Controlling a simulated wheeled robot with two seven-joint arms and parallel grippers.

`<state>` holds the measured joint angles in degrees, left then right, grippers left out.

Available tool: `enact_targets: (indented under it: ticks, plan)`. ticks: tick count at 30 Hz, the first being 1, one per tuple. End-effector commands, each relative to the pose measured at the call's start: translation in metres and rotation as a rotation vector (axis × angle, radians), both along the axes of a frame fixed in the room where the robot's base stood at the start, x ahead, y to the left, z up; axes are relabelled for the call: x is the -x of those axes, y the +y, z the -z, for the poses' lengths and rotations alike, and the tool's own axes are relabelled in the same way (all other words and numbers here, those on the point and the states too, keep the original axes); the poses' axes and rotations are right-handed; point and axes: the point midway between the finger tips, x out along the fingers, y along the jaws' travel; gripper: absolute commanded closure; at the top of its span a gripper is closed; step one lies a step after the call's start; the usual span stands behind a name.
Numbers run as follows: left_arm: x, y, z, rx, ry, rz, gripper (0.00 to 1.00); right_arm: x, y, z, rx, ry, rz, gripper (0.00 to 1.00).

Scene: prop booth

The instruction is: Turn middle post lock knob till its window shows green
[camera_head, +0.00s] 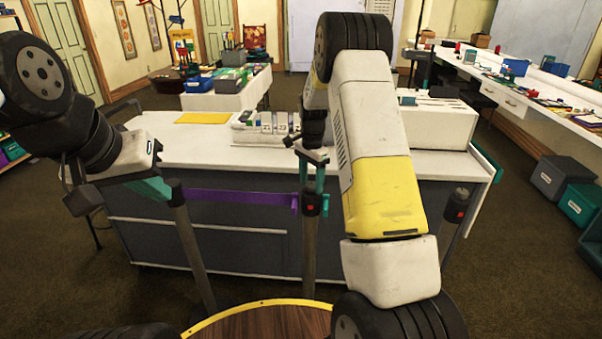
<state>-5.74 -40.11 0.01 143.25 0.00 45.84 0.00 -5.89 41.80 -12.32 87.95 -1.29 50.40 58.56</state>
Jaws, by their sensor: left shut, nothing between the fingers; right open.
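The middle post (309,250) stands upright in front of the white counter. Its dark lock knob (313,199) is on top, and a small window (311,208) on the head shows red. My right gripper (312,188) points down with teal fingers open just above and around the knob; whether they touch it I cannot tell. My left gripper (165,192) is shut and empty at the top of the left post (195,260), hiding part of its head. A purple belt (240,202) runs between the left and middle posts.
The right post (457,215), with a red window, stands beyond my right arm, which hides part of the scene. The white counter (170,150) behind the posts holds a yellow sheet (203,118) and number blocks (266,127). A round wooden table (262,325) is in front.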

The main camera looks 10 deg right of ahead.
Motion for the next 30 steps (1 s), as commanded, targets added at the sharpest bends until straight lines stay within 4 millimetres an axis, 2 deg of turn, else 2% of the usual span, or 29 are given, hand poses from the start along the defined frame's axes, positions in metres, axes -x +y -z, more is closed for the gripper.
enact_targets:
  ticks: [8,15,17,30]
  plan:
    - [0.0000,0.0000,0.0000,0.000,0.000,0.000,1.00,0.0000,0.0000,0.0018,0.000,-0.001,0.000,0.42]
    - [0.0000,0.0000,0.0000,0.000,0.000,0.000,1.00,-0.0001,0.0000,0.0016,0.000,-0.001,0.000,0.89]
    - [0.0000,0.0000,0.0000,0.000,0.000,0.000,1.00,-0.0001,0.0000,0.0016,0.000,-0.001,0.000,1.00]
    - [0.0000,0.0000,0.0000,0.000,0.000,0.000,1.00,0.0000,-0.0001,0.0014,-0.001,-0.001,-0.094,1.00]
